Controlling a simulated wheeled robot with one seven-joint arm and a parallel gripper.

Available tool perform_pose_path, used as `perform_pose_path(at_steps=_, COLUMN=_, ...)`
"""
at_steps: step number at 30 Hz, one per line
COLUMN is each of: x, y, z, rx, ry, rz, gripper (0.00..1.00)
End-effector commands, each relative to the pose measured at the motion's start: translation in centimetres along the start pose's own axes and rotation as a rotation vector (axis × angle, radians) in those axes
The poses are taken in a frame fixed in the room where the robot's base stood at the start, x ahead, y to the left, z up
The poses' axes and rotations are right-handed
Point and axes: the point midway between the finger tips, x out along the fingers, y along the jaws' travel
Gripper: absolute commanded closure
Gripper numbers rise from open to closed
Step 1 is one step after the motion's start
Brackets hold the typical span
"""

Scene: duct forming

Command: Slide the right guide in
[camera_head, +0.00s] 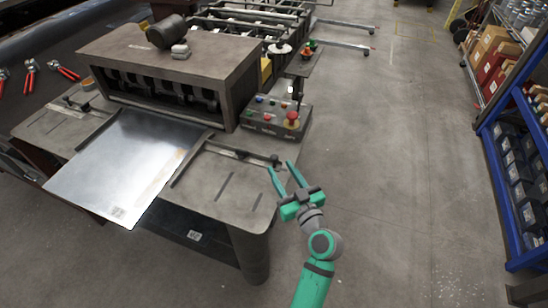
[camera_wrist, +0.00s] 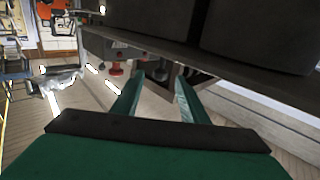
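The right guide (camera_head: 187,160) is a dark bar along the right edge of a shiny metal sheet (camera_head: 125,165) on the machine's table. A rod (camera_head: 238,153) runs right from it to a dark knob (camera_head: 275,161) near the table's right edge. My gripper (camera_head: 281,166) is green, with its two fingers apart and pointing at the knob end. The fingers also show apart in the wrist view (camera_wrist: 157,80), with nothing clearly held between them. I cannot tell whether a finger touches the knob.
The forming machine (camera_head: 170,65) stands behind the sheet. A control box (camera_head: 275,118) with a red button (camera_head: 292,119) sits just beyond my gripper; a red button also shows in the wrist view (camera_wrist: 117,68). A blue shelf (camera_head: 515,160) is far right. The floor between is clear.

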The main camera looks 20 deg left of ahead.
Motion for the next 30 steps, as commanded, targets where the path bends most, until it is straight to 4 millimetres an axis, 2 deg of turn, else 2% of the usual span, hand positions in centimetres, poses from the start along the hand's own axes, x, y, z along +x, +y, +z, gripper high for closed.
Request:
perform_pose_path(at_steps=6, x=3.8, y=-0.3, z=-0.1, rx=-0.001, ry=0.001, rz=-0.006, gripper=0.6)
perform_pose_path(at_steps=10, x=5.2, y=-0.3, z=0.0, rx=0.0, ry=0.0, rz=-0.006, gripper=0.6)
perform_pose_path(at_steps=15, x=6.0, y=-0.4, z=-0.1, rx=0.0, ry=0.001, rz=-0.006, gripper=0.6)
perform_pose_path(at_steps=23, x=6.1, y=-0.3, z=0.0, rx=0.0, ry=0.001, rz=-0.005, gripper=0.6)
perform_pose_path(at_steps=28, x=6.1, y=-0.3, z=0.0, rx=0.0, ry=0.001, rz=-0.005, gripper=0.98)
perform_pose_path(at_steps=30, x=6.1, y=-0.3, z=0.0, rx=0.0, ry=0.0, rz=-0.005, gripper=1.0)
